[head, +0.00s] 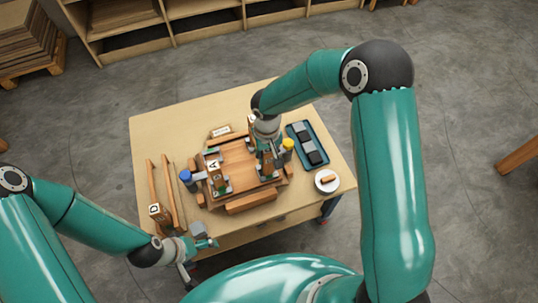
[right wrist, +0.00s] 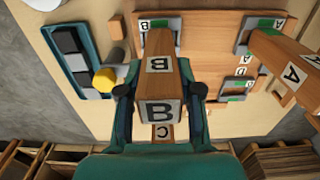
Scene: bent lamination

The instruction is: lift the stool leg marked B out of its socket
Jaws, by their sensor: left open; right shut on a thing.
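Leg B (right wrist: 160,110) is a wooden bar with "B" labels on its end and side. My right gripper (right wrist: 160,92) is shut on it, one finger on each side; in the head view that gripper (head: 267,150) is over the right part of the wooden seat board (head: 236,160). The socket with a B label and green mark (right wrist: 160,23) lies beyond the leg in the right wrist view. I cannot tell whether the leg's far end is seated there or just above. My left gripper (head: 208,242) is open and empty at the table's front edge.
Leg A (head: 213,170) stands at the board's left. Leg D (head: 153,195) and another bar (head: 173,195) lie at the table's left. A blue-capped bottle (head: 186,176), a yellow-capped one (head: 288,144), a blue tray (head: 318,147) and a white dish (head: 327,186) are near the board.

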